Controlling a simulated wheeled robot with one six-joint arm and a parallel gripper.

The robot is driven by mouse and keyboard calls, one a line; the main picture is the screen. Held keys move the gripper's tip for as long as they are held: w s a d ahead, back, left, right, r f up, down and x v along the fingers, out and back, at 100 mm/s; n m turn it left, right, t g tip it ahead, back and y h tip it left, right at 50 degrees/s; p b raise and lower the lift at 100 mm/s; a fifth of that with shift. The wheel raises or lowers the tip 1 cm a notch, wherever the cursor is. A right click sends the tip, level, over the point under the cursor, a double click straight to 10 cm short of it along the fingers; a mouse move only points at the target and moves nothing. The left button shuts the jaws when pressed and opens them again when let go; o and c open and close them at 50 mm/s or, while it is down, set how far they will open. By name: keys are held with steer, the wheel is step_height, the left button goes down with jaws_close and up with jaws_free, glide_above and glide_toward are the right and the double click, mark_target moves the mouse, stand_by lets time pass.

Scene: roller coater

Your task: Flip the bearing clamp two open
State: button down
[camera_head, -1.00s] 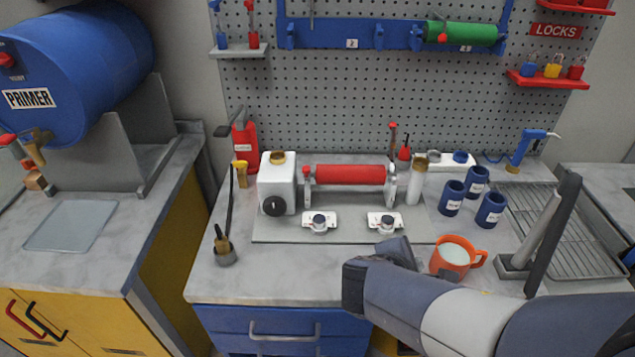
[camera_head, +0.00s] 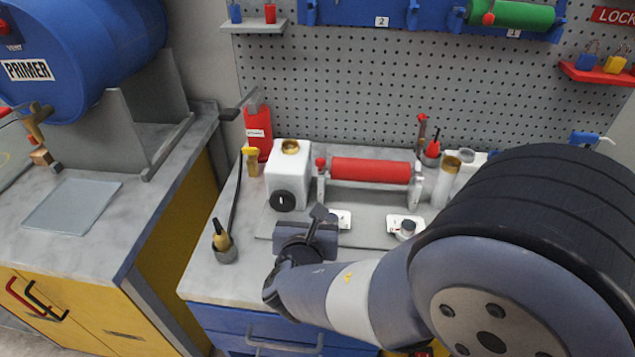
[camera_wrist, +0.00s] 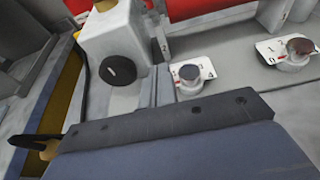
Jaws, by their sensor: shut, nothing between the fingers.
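The red roller (camera_head: 370,170) lies across the coater between a left bearing bracket (camera_head: 321,188) and a right bearing bracket (camera_head: 415,190). A red knob (camera_head: 321,162) sits low at the left bearing, its clamp apparently down. A thin post with a dark red top (camera_head: 421,130) stands upright at the right end, perhaps the other clamp raised. I cannot read which clamp is two. My gripper (camera_head: 319,214) is shut and empty, in front of the left bearing and apart from it. In the wrist view its fingers (camera_wrist: 155,88) point toward the left bracket (camera_wrist: 158,40).
The white block with a black knob (camera_head: 290,180) stands left of the roller. Two dial plates lie in front, the left (camera_wrist: 188,76) close to my fingers and the right (camera_head: 405,228) farther off. A white cylinder (camera_head: 444,185) stands right. My arm hides the bench's right part.

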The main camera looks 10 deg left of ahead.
mark_target(319, 181)
steer(key=shift+w, duration=0.15)
steer(key=x, duration=0.9)
steer(key=shift+w+f+p, duration=0.15)
steer(key=shift+w+p, duration=0.1)
steer(key=shift+p, duration=0.15)
step_height(319, 181, up, 3)
steer(key=shift+w+f+p, duration=0.1)
steer(key=shift+f+p, duration=0.15)
steer(key=shift+p, duration=0.6)
steer(key=shift+r+p, duration=0.4)
steer(key=shift+r, duration=0.3)
steer(key=shift+r, duration=0.1)
steer(key=shift+r+g+p, duration=0.25)
steer(key=shift+g+p, duration=0.05)
steer(key=shift+p, duration=0.1)
